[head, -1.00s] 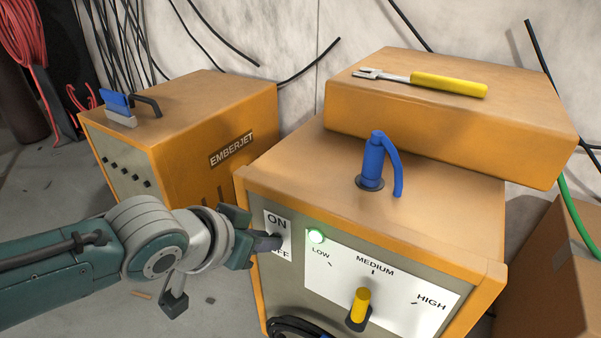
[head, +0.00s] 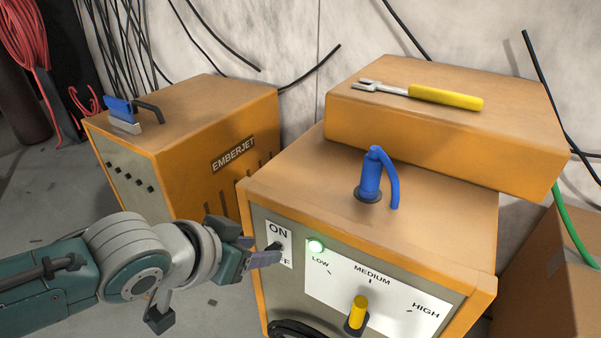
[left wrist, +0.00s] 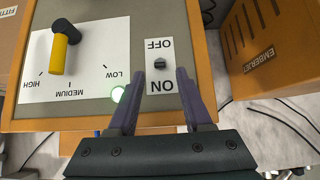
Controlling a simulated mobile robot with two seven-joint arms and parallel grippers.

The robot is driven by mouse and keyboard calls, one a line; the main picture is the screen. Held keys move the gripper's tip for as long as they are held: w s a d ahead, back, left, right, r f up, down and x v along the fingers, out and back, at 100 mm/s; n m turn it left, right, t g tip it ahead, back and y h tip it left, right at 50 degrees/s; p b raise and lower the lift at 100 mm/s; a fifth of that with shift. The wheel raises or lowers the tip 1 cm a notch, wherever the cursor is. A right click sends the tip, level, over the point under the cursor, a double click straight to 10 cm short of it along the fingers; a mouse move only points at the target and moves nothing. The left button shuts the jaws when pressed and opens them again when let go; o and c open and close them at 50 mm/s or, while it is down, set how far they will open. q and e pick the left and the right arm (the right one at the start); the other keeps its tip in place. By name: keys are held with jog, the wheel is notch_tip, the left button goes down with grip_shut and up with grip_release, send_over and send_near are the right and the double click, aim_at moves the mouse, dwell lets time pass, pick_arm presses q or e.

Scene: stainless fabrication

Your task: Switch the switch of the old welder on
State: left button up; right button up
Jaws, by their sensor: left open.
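The old welder (head: 350,225) is an orange box with a grey front. Its dark switch (head: 274,246) sits on a white plate between the ON and OFF labels, and shows clearly in the left wrist view (left wrist: 160,63). I cannot tell for certain which way its lever tips. A green lamp (head: 316,246) beside the plate is lit. My left gripper (head: 262,254) is open and empty in front of the plate, partly covering the OFF label in the head view. In the left wrist view its fingers (left wrist: 159,76) are spread, with the switch beyond and between their tips. My right gripper is not in view.
A yellow knob (head: 358,312) is on the LOW-MEDIUM-HIGH panel. A blue handle (head: 371,175) stands on the welder's top. Behind it, an orange box (head: 440,130) carries a yellow-handled tool (head: 445,98). Another orange EMBERJET box (head: 215,120) stands at left.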

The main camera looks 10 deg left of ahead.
pick_arm(q)
jog(key=p+v, duration=0.3)
jog(key=v, duration=0.4)
jog(key=shift+p, duration=0.35)
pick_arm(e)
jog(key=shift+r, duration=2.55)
pick_arm(q)
jog(key=shift+f, duration=0.1)
